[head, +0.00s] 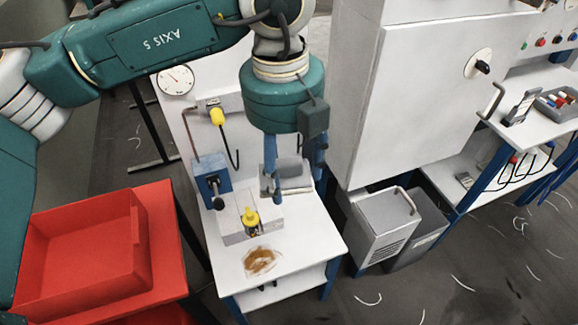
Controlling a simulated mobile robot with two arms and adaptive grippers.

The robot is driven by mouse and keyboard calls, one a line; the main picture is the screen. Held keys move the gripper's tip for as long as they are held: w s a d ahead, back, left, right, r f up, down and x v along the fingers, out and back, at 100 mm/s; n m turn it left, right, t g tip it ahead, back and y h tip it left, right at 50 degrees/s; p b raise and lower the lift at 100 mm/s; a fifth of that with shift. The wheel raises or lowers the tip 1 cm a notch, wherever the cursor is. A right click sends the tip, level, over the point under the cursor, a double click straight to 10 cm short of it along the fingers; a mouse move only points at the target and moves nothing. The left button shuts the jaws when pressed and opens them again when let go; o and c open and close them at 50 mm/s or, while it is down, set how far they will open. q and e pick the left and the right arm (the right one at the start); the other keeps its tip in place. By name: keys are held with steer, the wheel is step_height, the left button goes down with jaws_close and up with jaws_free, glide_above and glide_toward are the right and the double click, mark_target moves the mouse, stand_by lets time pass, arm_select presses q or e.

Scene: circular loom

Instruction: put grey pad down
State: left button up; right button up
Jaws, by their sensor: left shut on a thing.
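My left gripper (296,178) hangs down over the white table (318,240). Its blue fingers are shut on the grey pad (292,172), a flat grey block with a lighter top. The pad is partly hidden behind the fingers. I cannot tell whether the pad touches the tabletop or is held a little above it. My right gripper is not in view.
A blue device (211,182) is at the table's left. A red bin (85,250) stands at left, a white cabinet (430,85) at right. The table's front right is clear.

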arm_select(q)
steer(key=shift+w+a+f+m, duration=0.1)
steer(key=shift+a+f+m, duration=0.2)
steer(key=shift+a+m, duration=0.4)
steer(key=s+a+f+m, duration=0.1)
steer(key=a+f+m, duration=0.2)
steer(key=a+m, duration=0.3)
steer(key=s+a+f+m, duration=0.2)
steer(key=a+f+m, duration=0.2)
steer(key=m, duration=1.3)
steer(key=s+a+f+m+y, duration=0.1)
steer(key=a+f+m, duration=0.2)
steer(key=a+m, duration=0.6)
steer(key=shift+s+a+f+m, duration=0.25)
steer(key=shift+s+m, duration=0.15)
steer(key=shift+m, duration=1.1)
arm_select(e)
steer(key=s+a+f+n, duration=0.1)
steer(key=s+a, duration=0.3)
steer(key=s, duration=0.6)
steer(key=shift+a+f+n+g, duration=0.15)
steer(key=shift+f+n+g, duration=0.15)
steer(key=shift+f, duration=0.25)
arm_select(q)
steer(key=shift+r, duration=0.1)
